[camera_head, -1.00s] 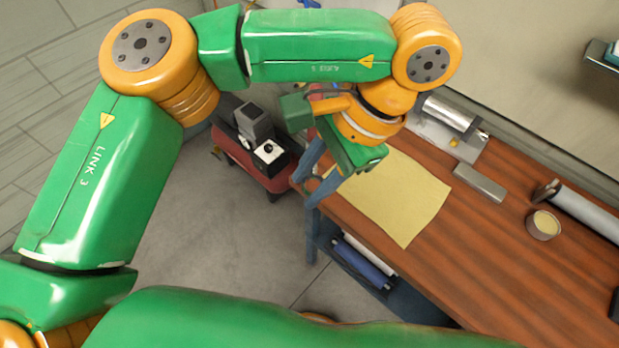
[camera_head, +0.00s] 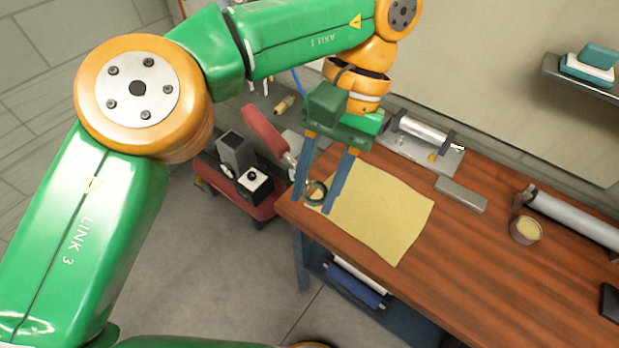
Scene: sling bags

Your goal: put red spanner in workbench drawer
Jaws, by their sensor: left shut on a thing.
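The red spanner (camera_head: 264,132) has a red handle and a metal shaft that slants down right to a dark ring end. My left gripper (camera_head: 313,203) has its two blue fingers either side of that ring end and is shut on the spanner. The fingers hide part of the shaft. They are at the near left corner of the wooden workbench (camera_head: 465,265), in front of the yellow sheet. Under the bench top a blue compartment holds a blue roll and a white roll (camera_head: 355,285); whether it is the drawer I cannot tell. My right gripper is not in view.
A yellow sheet (camera_head: 385,215) covers the bench's left part. A grey block (camera_head: 461,195), a small round tin (camera_head: 526,230) and a metal roll (camera_head: 575,215) lie further right. A red cart (camera_head: 265,207) with dark equipment stands left of the bench.

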